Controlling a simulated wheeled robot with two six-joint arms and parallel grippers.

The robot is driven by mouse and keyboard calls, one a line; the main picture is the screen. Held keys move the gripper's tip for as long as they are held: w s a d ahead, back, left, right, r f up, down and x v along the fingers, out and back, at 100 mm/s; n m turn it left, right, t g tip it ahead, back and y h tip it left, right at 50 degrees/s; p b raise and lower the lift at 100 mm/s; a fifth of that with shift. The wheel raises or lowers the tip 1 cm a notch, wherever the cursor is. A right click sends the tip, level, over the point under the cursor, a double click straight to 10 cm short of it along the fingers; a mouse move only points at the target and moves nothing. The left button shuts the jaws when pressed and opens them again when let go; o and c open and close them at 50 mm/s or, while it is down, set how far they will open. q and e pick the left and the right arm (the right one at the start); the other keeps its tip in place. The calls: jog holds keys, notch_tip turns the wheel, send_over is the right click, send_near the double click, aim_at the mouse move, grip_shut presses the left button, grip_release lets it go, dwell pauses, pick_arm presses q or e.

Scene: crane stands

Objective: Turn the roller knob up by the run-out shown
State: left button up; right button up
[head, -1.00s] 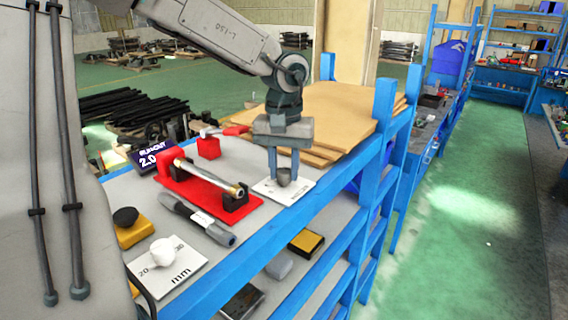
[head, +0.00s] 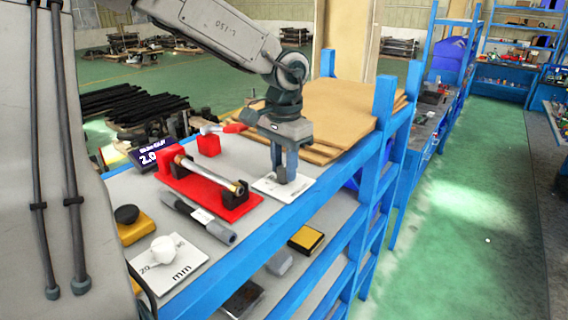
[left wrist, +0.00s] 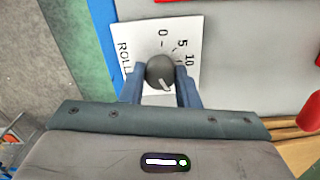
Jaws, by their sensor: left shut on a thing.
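The roller knob (left wrist: 160,72) is dark grey and round, with a short white line on it. It stands on a white scale card (left wrist: 140,38) marked "ROLL", 0, 5 and 10. The white line shows on the side of the knob nearer my gripper body, away from the 0. My left gripper (head: 285,180) is shut on the knob, with one finger on each side in the left wrist view (left wrist: 160,88). In the head view the fingers mostly hide the knob. My right gripper is not in view.
A red fixture (head: 185,183) holding a metal rod stands left of the card. A grey-black cylinder tool (head: 200,218) lies before it. A white knob (head: 163,248) stands on an "mm" card (head: 185,268). Brown boards (head: 335,110) lie behind my gripper.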

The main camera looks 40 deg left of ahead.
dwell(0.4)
pick_arm(q)
jog(key=o, duration=1)
jog(key=shift+c, duration=0.2)
